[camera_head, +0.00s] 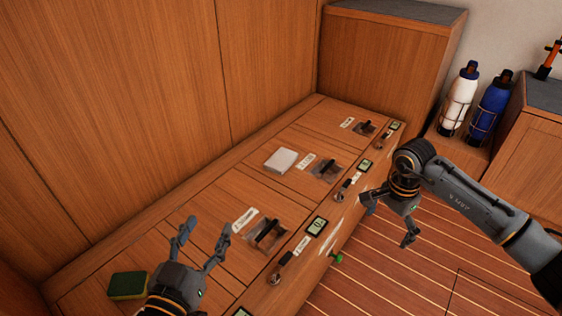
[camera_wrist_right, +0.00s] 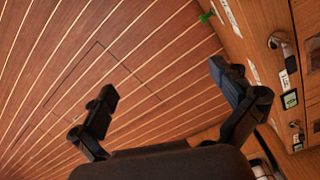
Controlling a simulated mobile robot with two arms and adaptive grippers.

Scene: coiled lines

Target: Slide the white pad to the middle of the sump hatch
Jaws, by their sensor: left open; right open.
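The white pad (camera_head: 281,160) lies flat on the wooden bench top in the head view, on the middle hatch panel, behind and left of that panel's label and dark recessed latch (camera_head: 326,169). The hatch labels are too small to read, so I cannot tell which one is the sump hatch. My left gripper (camera_head: 206,233) is open and empty above the near end of the bench, well short of the pad. My right gripper (camera_head: 388,222) is open and empty over the floor, right of the bench. Its open fingers also show in the right wrist view (camera_wrist_right: 163,83).
A green and yellow sponge (camera_head: 128,285) lies at the bench's near left. Small displays (camera_head: 317,226) and keys line the bench's front edge. White (camera_head: 458,100) and blue (camera_head: 489,105) bottles stand in racks at the back right.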

